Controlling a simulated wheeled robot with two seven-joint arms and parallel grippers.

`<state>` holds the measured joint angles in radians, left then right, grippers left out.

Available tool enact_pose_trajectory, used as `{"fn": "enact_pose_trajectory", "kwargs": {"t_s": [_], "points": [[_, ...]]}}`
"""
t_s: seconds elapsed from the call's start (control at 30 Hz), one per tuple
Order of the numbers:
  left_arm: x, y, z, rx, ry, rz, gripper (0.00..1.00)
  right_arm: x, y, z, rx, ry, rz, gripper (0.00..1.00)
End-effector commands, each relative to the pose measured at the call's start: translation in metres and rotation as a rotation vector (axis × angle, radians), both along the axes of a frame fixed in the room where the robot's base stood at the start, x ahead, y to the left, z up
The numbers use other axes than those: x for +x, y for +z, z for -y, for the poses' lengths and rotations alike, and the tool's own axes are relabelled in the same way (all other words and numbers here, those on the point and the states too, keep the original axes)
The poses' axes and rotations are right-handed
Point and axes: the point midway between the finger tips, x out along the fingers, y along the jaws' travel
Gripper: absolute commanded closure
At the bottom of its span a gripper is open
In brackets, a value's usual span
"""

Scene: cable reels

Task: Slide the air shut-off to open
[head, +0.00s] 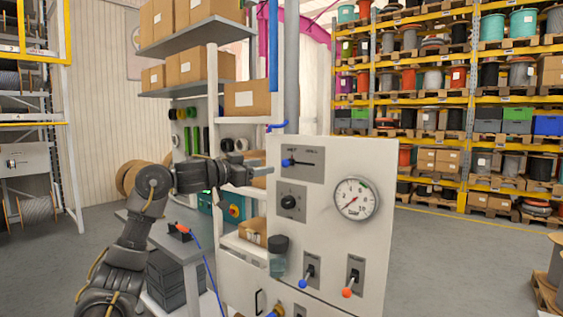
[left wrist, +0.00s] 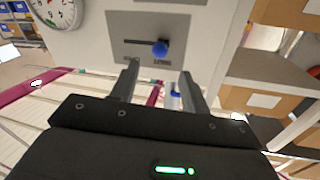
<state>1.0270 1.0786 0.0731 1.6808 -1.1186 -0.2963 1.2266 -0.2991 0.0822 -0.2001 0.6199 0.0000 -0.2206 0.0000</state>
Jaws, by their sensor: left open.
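The air shut-off is a slide with a blue knob (head: 286,162) on a grey plate (head: 303,159), at the upper left of the pale control panel (head: 376,172). The knob is at the left end of its horizontal slot; the lettering above is too small to read surely. The left wrist view is upside down and shows the blue knob (left wrist: 160,47) at the slot's right end. My left gripper (head: 266,168) is open and empty, just left of the knob. In the left wrist view its fingertips (left wrist: 160,68) point towards the knob, apart from it. My right gripper is out of view.
The panel also has a black rotary switch (head: 288,202), a round gauge (head: 356,198), a blue-tipped lever (head: 307,276) and a red-tipped lever (head: 350,284). A jar (head: 278,256) is at its left edge. Shelves with cardboard boxes (head: 246,98) stand close behind my left gripper.

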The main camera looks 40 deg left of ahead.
Motion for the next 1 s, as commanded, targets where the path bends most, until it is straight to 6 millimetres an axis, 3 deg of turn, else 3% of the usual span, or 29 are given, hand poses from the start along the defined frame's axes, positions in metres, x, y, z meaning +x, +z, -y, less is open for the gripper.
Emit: {"fn": "enact_pose_trajectory", "kwargs": {"t_s": [0.03,0.2,0.43,0.87,1.0], "points": [[0.01,0.005,0.002,-0.005,-0.003,-0.001,0.54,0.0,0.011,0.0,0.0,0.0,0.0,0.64],[0.043,0.006,0.008,-0.005,-0.003,0.0,0.54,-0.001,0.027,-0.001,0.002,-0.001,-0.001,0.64],[0.073,0.003,0.013,-0.002,-0.001,-0.001,0.54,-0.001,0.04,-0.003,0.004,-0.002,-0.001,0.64],[0.082,0.0,0.015,0.002,0.001,0.002,0.54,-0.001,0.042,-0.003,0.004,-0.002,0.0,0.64],[0.082,0.0,0.015,0.002,0.001,0.001,0.72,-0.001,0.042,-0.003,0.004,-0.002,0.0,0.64]]}}
